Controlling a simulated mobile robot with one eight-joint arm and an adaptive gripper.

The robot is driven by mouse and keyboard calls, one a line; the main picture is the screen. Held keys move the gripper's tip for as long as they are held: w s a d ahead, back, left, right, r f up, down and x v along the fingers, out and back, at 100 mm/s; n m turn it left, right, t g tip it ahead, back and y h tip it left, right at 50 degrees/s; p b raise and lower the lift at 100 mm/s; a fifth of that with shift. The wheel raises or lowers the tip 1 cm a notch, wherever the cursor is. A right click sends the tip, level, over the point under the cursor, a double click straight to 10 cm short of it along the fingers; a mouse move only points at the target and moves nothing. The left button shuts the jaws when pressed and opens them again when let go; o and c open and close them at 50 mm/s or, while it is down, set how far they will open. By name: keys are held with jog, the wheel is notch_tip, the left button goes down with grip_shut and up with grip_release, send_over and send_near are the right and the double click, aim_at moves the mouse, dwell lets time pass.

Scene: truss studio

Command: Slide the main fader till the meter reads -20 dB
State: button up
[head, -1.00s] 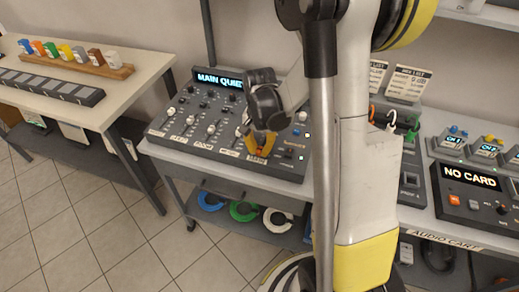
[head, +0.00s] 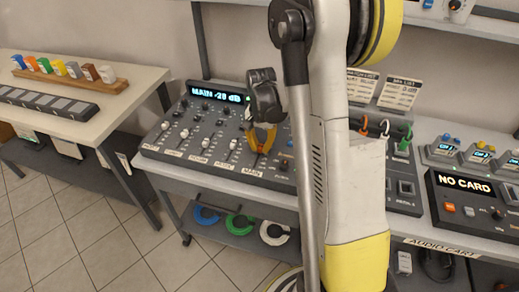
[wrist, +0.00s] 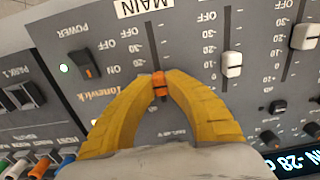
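The end of that reading also shows in the wrist view (wrist: 300,160). The main fader's orange cap (wrist: 160,86) sits partway along its slot, under the "MAIN" label. My gripper (wrist: 160,77) has its two yellow fingers closed in on either side of the cap, seemingly touching it. In the head view my gripper (head: 260,150) reaches down onto the mixer's right part, and the cap is hard to make out there.
White-capped faders stand beside the main one, the nearest (wrist: 231,64) close to my finger. A rocker switch (wrist: 85,65) with a green light is on the other side. A "NO CARD" recorder (head: 465,195) stands to the right.

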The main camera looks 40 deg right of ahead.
aim_at(261, 146)
jog(key=o, duration=0.5)
jog(key=shift+c, duration=0.2)
notch_tip(261, 146, up, 12)
dwell(0.8)
jog(key=s+a+r+n+t, duration=0.3)
jog(key=s+a+n, duration=0.2)
jog(key=s+a, duration=0.2)
jog(key=s+a+r+n+t, duration=0.3)
jog(key=s+a, duration=0.5)
jog(key=a, duration=0.4)
jog(key=shift+r+n+t, duration=0.15)
jog(key=shift+n+t, duration=0.45)
jog(key=shift+n, duration=0.6)
